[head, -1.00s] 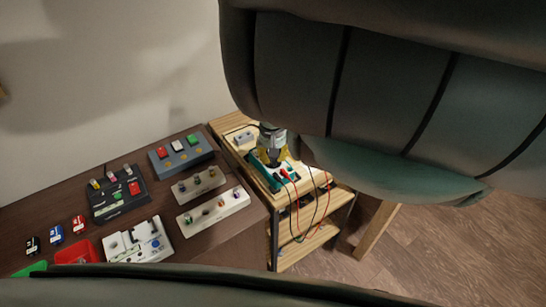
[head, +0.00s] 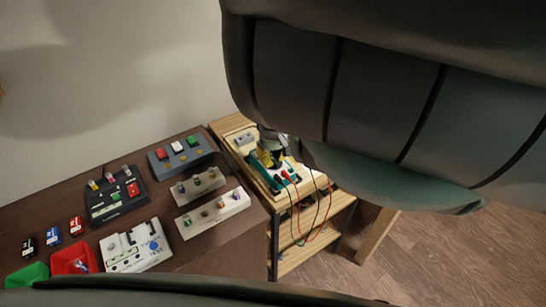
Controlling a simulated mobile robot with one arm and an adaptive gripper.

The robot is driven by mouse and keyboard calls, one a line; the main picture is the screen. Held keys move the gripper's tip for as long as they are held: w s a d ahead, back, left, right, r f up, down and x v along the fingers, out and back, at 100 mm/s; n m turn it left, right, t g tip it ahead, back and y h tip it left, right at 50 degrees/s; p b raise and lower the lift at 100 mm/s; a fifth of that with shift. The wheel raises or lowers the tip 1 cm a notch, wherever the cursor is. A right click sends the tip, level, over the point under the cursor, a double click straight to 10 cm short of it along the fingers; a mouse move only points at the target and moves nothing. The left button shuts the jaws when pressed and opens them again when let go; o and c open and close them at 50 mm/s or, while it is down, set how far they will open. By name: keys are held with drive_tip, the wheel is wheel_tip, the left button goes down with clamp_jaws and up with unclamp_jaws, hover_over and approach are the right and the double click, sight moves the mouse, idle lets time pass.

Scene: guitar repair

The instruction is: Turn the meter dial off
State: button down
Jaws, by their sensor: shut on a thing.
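The meter (head: 286,178), a teal-edged box with a pale face, lies on top of the wooden shelf cart (head: 233,123). Red and black leads (head: 322,190) run from its near end and hang over the cart's edge. My gripper (head: 272,162), with yellowish fingers, points down at the meter's face and is shut on the meter dial. The dial itself is hidden by the fingers, so its setting cannot be read. My arm covers much of the upper right of the head view.
A small grey block (head: 245,139) sits on the cart behind the meter. The dark table (head: 130,218) on the left holds several pedal-like boxes, a red bin (head: 72,258) and a green bin (head: 28,274). Bare wooden floor (head: 440,250) lies to the right.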

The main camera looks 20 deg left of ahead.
sight(274, 158)
drive_tip(key=c, duration=1)
unclamp_jaws()
wheel_tip(274, 158, up, 6)
drive_tip(key=shift+w+d+r, duration=0.1)
drive_tip(key=shift+w, duration=0.05)
drive_tip(key=shift+r, duration=0.65)
